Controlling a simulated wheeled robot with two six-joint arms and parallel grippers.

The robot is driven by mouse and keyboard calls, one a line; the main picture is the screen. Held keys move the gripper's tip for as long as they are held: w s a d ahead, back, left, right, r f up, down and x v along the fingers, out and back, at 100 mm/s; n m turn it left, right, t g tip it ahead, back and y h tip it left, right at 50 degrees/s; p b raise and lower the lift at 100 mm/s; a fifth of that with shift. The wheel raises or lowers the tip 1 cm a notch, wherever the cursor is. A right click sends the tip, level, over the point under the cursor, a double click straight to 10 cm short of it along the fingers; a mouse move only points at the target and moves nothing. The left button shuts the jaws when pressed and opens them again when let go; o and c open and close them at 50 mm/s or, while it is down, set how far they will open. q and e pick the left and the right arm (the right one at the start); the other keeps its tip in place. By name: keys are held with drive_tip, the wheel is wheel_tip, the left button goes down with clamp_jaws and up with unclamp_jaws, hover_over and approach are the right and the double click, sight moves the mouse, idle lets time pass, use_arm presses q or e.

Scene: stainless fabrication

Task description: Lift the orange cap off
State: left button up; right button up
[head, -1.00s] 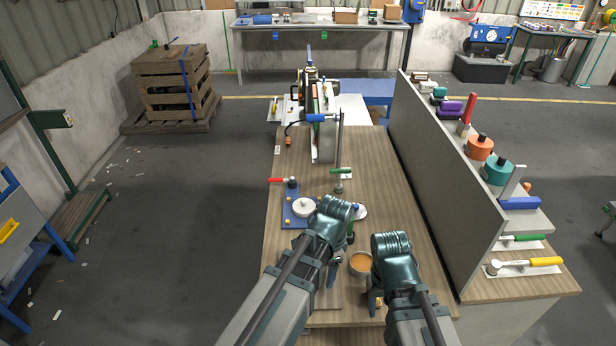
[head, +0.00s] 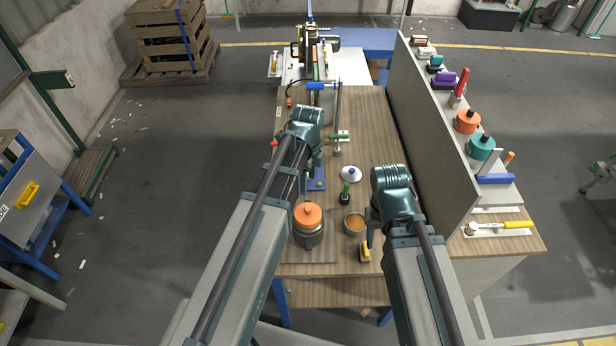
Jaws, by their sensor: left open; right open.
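The orange cap (head: 308,216) sits on top of a dark metal pot (head: 308,238) near the front of the bench, beside my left forearm. My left gripper (head: 313,168) is beyond the pot, over the blue plate, well apart from the cap; its fingers are partly hidden by its own wrist. It is open and I see nothing in it. My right gripper (head: 370,226) is open, to the right of the cap and close to a small bowl with orange-brown contents (head: 354,223); its fingertips are partly hidden.
A green-handled tool (head: 346,192), a white disc (head: 351,174) and a yellow block (head: 365,253) lie on the wooden bench (head: 380,150). A grey upright panel (head: 425,130) bounds the bench on the right. A machine (head: 315,45) stands at the far end.

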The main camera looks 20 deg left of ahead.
sight(308, 208)
use_arm(q)
wheel_tip(308, 208, down, 14)
drive_tip(key=b, duration=1.3)
drive_tip(key=shift+r, duration=0.2)
clamp_jaws()
